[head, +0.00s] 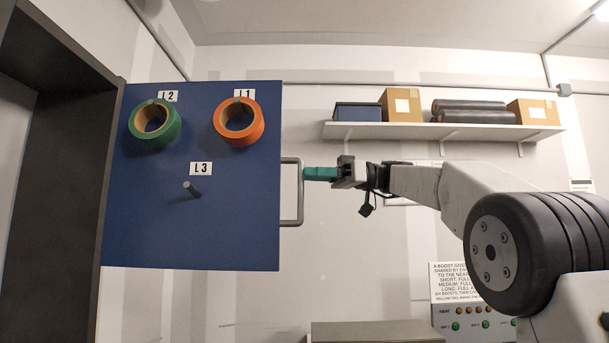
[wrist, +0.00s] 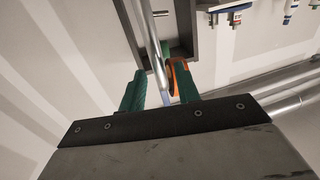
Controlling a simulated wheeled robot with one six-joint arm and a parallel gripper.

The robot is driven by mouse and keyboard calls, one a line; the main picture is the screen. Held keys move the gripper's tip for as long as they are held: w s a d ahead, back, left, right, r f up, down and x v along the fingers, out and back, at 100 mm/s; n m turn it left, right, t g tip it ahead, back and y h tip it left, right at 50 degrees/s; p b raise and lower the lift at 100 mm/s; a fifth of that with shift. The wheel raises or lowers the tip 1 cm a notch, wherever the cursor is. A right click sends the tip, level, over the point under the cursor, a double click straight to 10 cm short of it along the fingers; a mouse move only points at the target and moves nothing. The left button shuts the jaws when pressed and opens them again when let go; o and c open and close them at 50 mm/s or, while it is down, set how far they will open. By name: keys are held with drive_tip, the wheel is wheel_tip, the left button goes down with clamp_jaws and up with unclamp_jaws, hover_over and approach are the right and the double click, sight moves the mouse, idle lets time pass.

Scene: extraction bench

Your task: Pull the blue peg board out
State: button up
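The blue peg board (head: 235,215) stands upright in the head view. A green ring (head: 170,133) hangs on the L2 peg and an orange ring (head: 256,125) on the L1 peg; the L3 peg (head: 193,188) is bare. A grey bar handle (head: 300,205) sticks out from the board's right edge. My gripper (head: 309,173) is level with the handle's upper part, its teal fingertips right at the bar. In the wrist view my gripper (wrist: 159,84) has its fingers apart, with the handle bar (wrist: 152,35) between them, nearer the right finger.
A dark cabinet frame (head: 60,130) borders the board on the left. A wall shelf (head: 450,131) with boxes and dark rolls is at the upper right. A sign (head: 462,283) and a button panel (head: 475,318) are at the lower right.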

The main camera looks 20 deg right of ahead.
drive_tip(key=d, duration=0.5)
drive_tip(key=shift+s+d, duration=0.15)
drive_tip(key=shift+s, duration=0.05)
drive_tip(key=w+d+f+m+t+h, duration=0.1)
drive_tip(key=w+f+m+t+h, duration=0.1)
drive_tip(key=w+f+m, duration=0.4)
drive_tip(key=s+a+f+m+h, duration=0.1)
drive_tip(key=s+f+m+h, duration=0.25)
drive_tip(key=f, duration=0.45)
drive_tip(key=s+a+f+m+h, duration=0.1)
drive_tip(key=s+f+m+h, duration=0.1)
drive_tip(key=s+f+m, duration=0.45)
drive_tip(key=s+f+g+h, duration=0.1)
drive_tip(key=s+f+h, duration=0.4)
drive_tip(key=s+f, duration=0.8)
drive_tip(key=s+f+m+g+h, duration=0.1)
drive_tip(key=s+f+h, duration=0.4)
drive_tip(key=s+f, duration=0.8)
drive_tip(key=shift+s+d+f, duration=0.2)
drive_tip(key=shift+s+f, duration=0.1)
drive_tip(key=shift+s, duration=3.25)
drive_tip(key=shift+h, duration=0.25)
